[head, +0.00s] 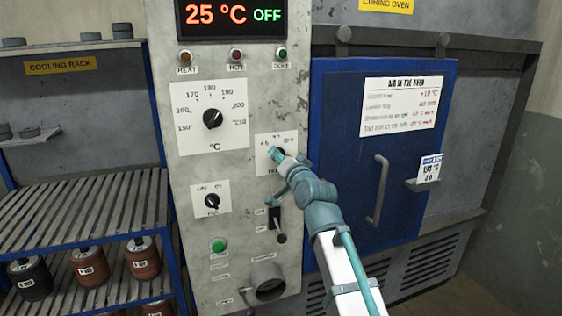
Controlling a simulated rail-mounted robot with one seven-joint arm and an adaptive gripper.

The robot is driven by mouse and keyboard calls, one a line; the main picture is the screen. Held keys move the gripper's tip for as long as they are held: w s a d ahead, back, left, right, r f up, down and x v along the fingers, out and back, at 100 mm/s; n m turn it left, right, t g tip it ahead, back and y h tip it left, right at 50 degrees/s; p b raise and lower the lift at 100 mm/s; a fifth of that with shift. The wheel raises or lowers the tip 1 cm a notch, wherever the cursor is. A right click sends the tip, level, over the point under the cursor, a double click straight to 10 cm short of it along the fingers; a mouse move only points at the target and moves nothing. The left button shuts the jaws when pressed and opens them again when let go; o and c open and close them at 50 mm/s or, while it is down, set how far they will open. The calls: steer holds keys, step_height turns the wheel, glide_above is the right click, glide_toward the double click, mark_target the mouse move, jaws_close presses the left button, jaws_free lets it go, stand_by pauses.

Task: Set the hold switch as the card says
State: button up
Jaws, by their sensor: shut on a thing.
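The hold switch is a knob on a small white dial plate (262,141) on the grey control panel, right of the big temperature dial. My gripper (279,155) is at this plate, shut on the knob. The gripper and wrist cover most of the knob and part of the label, so its pointer setting cannot be read. A white card (429,168) with blue print stands in a small holder on the blue oven door, to the right. Its print is too small to read surely.
The temperature dial (212,118) and a smaller fan dial (212,201) are on the left of the panel. A black lever switch (275,218) sits just below my wrist. The display (231,17) reads 25 °C OFF. The door handle (378,190) projects right of my arm.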

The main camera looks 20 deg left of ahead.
steer(key=o, duration=1.1)
steer(key=shift+o, duration=0.2)
steer(key=shift+s, duration=0.1)
steer(key=v, duration=1.2)
